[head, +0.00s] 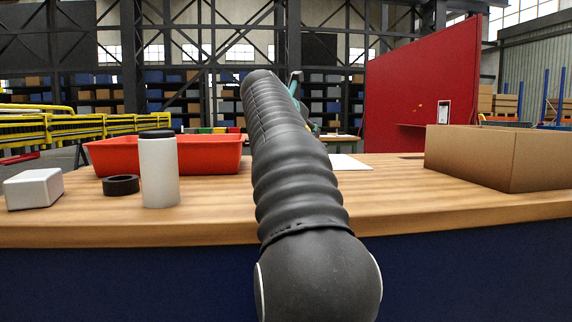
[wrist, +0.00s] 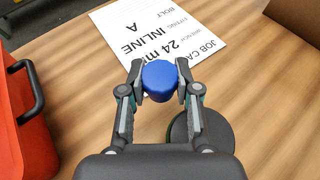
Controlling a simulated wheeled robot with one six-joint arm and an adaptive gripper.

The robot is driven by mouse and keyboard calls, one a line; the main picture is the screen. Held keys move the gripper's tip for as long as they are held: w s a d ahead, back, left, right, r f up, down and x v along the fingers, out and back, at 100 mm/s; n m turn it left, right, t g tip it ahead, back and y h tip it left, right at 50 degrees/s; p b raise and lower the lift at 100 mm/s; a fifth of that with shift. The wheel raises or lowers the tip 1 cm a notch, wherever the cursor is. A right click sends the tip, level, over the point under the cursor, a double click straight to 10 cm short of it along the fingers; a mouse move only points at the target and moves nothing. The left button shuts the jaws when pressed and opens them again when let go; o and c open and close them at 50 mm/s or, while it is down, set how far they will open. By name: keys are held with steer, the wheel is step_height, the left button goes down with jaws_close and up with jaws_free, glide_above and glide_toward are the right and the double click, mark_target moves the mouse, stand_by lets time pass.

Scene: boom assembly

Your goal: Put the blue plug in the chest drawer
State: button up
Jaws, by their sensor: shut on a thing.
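In the wrist view my gripper (wrist: 157,88) is shut on the blue plug (wrist: 159,75), a short rounded blue piece held between the two fingertips. The plug appears over the near end of a white printed job card (wrist: 150,35); its height above the bench is hard to tell. In the head view my arm hides the plug and most of the gripper. I cannot make out a chest drawer in either view.
A red bin (head: 210,160) stands on the wooden bench (head: 420,205), left of my arm. Left are a white canister (head: 160,175), black ring (head: 121,185) and white box (head: 33,189). A cardboard box (head: 470,158) stands right. A dark green-edged disc (wrist: 225,130) lies below my gripper.

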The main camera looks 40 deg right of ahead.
steer(key=w+f, duration=0.1)
steer(key=w, duration=0.1)
steer(key=w+f, duration=0.2)
steer(key=w, duration=0.1)
steer(key=w+f, duration=0.1)
steer(key=w, duration=0.2)
steer(key=shift+a+f, duration=0.35)
steer(key=shift+f, duration=2.05)
steer(key=shift+f, duration=0.1)
steer(key=o, duration=0.8)
steer(key=shift+o, duration=0.2)
steer(key=shift+a, duration=0.1)
steer(key=v, duration=1.2)
